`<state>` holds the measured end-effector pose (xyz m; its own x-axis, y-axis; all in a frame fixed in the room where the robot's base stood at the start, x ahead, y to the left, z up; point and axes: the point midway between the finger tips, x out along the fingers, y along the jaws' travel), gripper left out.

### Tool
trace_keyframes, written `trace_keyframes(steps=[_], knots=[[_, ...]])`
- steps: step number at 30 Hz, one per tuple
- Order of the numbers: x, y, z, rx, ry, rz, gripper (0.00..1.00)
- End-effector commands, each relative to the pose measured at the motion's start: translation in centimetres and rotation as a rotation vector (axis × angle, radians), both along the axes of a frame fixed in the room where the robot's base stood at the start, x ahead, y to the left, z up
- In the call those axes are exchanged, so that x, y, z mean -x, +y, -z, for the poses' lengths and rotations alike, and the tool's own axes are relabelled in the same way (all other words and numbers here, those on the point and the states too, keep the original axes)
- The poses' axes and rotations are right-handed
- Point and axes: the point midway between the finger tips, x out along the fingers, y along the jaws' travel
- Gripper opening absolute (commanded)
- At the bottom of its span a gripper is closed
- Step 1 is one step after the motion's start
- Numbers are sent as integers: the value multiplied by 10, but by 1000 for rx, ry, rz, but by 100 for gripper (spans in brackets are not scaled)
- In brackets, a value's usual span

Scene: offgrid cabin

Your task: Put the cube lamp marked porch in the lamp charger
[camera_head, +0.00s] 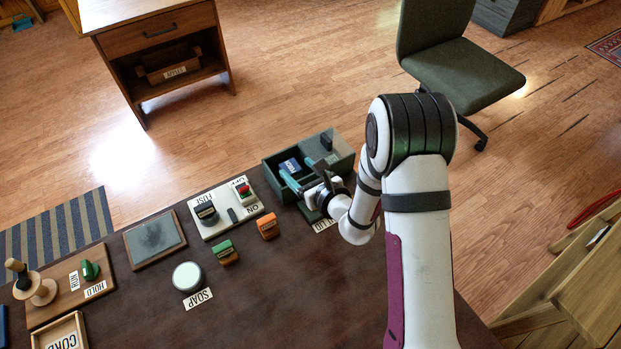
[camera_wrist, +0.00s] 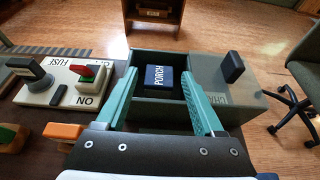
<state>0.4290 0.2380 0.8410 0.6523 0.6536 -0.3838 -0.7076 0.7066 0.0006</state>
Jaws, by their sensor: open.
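The blue cube lamp marked PORCH (camera_wrist: 160,77) sits inside the open left part of a dark green box (camera_wrist: 143,56). The cube (camera_head: 291,165) and the box (camera_head: 273,182) also show in the head view. The box's right part is covered by a grey-green panel (camera_wrist: 218,95) with a dark knob, lettered "CHA…", the rest hidden. My gripper (camera_wrist: 160,75) is open, with its teal fingers apart on either side of the cube in the wrist view. In the head view my gripper (camera_head: 297,170) is over the box. Contact with the cube cannot be told.
Left of the box is a FUSE panel (camera_head: 226,219) with a knob and a red switch. A round SOAP dish (camera_head: 187,277) is further left. The table front is clear.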

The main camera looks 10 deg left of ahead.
Motion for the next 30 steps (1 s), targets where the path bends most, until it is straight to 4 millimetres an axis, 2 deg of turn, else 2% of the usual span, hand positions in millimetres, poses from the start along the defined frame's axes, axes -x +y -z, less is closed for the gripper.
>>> trace_keyframes(steps=[3, 9, 14, 16, 17, 19, 20, 21, 23, 24, 26, 27, 30], knots=[[19, -21, -12, -1, 1, 5, 70], [40, -41, -24, 0, -1, 2, 70], [44, -44, -27, -1, -1, 0, 70], [47, -37, -40, -13, -25, -47, 70], [52, -31, -54, -24, -50, -97, 70], [78, -9, -103, -45, -142, -306, 70], [99, -1, -126, -37, -192, -427, 70], [133, 4, -152, -1, -260, -608, 70], [190, -5, -173, 117, -347, -879, 70], [224, -21, -175, 232, -387, -1042, 70], [262, -56, -167, 438, -417, -1245, 70], [278, -83, -160, 586, -418, -1350, 70], [296, -148, -149, 918, -383, -1507, 70]])
